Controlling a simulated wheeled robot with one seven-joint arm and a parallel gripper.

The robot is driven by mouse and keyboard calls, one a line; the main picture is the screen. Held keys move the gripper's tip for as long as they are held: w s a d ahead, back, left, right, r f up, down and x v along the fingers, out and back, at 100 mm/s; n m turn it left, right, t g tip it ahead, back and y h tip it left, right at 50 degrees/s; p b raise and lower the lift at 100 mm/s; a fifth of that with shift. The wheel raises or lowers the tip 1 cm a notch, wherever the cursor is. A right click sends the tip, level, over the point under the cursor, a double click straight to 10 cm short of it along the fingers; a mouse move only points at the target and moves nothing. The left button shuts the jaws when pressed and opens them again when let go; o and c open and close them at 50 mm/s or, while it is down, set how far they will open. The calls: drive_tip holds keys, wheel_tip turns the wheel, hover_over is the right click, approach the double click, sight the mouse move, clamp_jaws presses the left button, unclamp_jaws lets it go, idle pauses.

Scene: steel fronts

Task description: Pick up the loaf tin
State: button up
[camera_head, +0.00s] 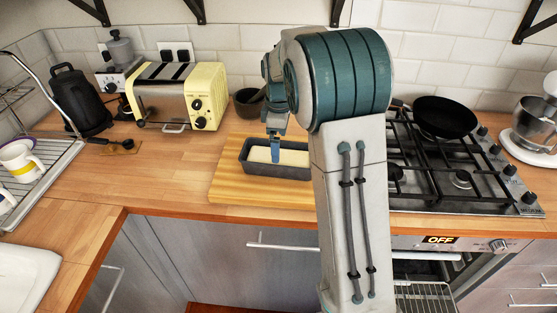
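The loaf tin (262,170) is a dark grey rectangular tin with a pale yellow filling. It sits on a wooden board (240,194) on the worktop, left of the hob. My gripper (275,160) points down at the tin, with a blue fingertip in front of or at the pale filling. My arm hides the tin's right end. Only one finger shows clearly, so I cannot tell the gap between the fingers or whether they touch the tin.
A yellow toaster (178,95) and black kettle (78,101) stand at the back left. A dark bowl (249,102) is behind the tin. A black pan (444,117) sits on the hob (460,180) at right. A dish rack (48,170) is far left. Worktop between rack and board is mostly clear.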

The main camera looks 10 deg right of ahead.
drive_tip(key=shift+f+p, duration=0.35)
drive_tip(key=shift+f, duration=3.25)
drive_tip(key=c, duration=1.2)
drive_tip(key=shift+r, duration=0.2)
